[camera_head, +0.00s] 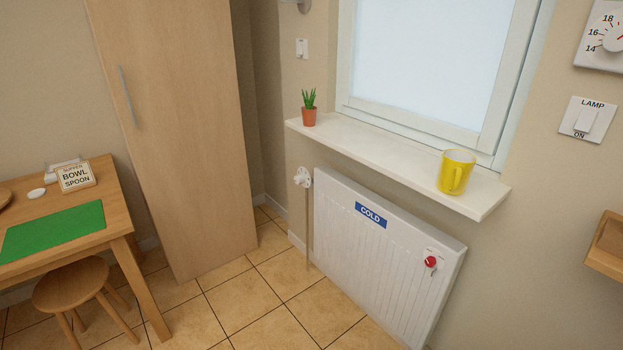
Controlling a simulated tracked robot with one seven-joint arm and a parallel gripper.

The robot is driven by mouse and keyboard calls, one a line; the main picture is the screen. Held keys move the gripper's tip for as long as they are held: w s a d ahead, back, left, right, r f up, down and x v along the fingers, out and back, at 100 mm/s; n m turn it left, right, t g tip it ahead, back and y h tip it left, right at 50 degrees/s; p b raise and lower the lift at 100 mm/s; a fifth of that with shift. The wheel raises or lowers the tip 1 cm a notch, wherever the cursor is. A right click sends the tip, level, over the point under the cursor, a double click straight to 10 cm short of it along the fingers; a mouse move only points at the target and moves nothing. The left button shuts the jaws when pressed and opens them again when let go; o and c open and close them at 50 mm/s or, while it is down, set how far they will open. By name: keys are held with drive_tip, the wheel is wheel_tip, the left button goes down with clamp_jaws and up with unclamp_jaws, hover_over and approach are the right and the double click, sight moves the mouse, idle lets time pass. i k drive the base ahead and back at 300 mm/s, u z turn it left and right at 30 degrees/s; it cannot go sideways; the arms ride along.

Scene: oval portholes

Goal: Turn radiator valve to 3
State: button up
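A white radiator (380,275) hangs on the wall below the window sill, with a blue label reading COLD. A white valve (302,177) sits at its upper left corner, above a thin pipe running down to the floor. Its numbers are too small to read. A red knob (430,262) is on a small pale plate near the radiator's right end. Its setting cannot be read. My gripper is not in view.
A yellow mug (455,173) and a potted plant (309,110) stand on the sill (390,155) above the radiator. A tall wooden cupboard (180,130) stands left, then a table (120,213) and stool (70,283). Tiled floor before the radiator is clear.

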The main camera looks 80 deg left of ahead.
sight(299, 179)
drive_tip(key=u, duration=0.05)
drive_tip(key=i, duration=0.15)
drive_tip(key=u, duration=2.65)
drive_tip(key=k, duration=0.9)
drive_tip(key=u, duration=0.15)
drive_tip(key=i, duration=0.85)
drive_tip(key=z, duration=0.6)
drive_tip(key=k, duration=0.1)
drive_tip(key=u, duration=0.45)
